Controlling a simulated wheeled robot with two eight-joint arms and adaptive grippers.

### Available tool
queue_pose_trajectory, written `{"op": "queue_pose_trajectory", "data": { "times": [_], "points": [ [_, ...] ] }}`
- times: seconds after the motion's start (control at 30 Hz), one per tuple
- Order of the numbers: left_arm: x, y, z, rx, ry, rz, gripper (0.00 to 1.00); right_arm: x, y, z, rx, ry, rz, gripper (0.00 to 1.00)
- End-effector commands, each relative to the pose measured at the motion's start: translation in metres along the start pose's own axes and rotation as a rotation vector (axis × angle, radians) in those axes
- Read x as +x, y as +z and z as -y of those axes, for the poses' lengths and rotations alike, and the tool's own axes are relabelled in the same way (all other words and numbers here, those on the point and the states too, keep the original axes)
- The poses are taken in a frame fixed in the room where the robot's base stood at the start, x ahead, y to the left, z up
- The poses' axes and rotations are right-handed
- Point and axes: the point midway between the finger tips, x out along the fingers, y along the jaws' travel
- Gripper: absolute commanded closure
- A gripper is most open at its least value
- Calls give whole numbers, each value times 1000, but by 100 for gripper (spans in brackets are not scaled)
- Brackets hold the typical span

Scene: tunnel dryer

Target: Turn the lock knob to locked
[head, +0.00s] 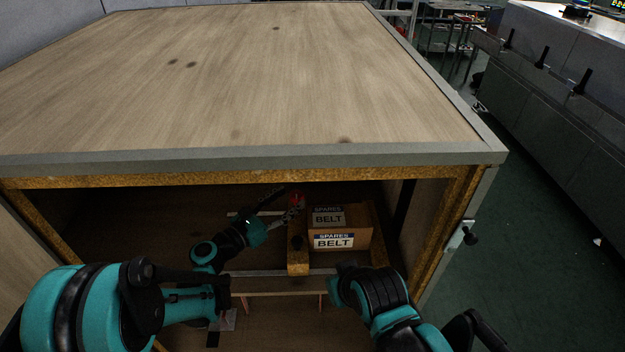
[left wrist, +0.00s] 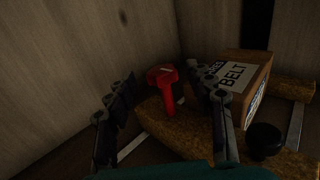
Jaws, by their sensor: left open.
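A red knob (head: 297,197) with a pale line on its top stands inside the cabinet, at the back of a wooden block. In the left wrist view the red knob (left wrist: 163,80) lies between the two dark fingers of my left gripper (left wrist: 160,78). The fingers are spread, with visible gaps to the knob on both sides. In the head view my left gripper (head: 283,205) reaches into the cabinet toward the red knob. My right arm shows at the lower right, but its gripper fingers cannot be made out.
A cardboard box labelled SPARES BELT (head: 354,225) stands close right of the red knob. A round black knob (left wrist: 265,141) sits on the wooden block nearer the front. The cabinet top (head: 240,80) overhangs the opening. A latch (head: 460,236) is on the right-hand side.

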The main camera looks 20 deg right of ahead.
Motion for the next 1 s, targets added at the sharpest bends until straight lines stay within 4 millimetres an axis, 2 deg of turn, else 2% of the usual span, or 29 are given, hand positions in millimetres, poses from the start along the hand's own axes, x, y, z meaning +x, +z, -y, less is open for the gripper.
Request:
{"op": "queue_pose_trajectory", "data": {
  "times": [0.43,0.6,0.83,0.87,1.0],
  "points": [
    [65,-2,0,-2,-2,1,47,11,8,0,0,0,0,100],
    [75,0,0,-1,-2,0,47,12,9,0,0,0,0,100],
    [76,0,0,-1,-1,0,47,12,9,0,0,0,0,100],
    [76,0,0,-1,-1,0,52,12,9,0,0,0,0,100],
    [75,0,0,0,-1,0,89,12,9,0,0,0,0,100]
  ]
}}
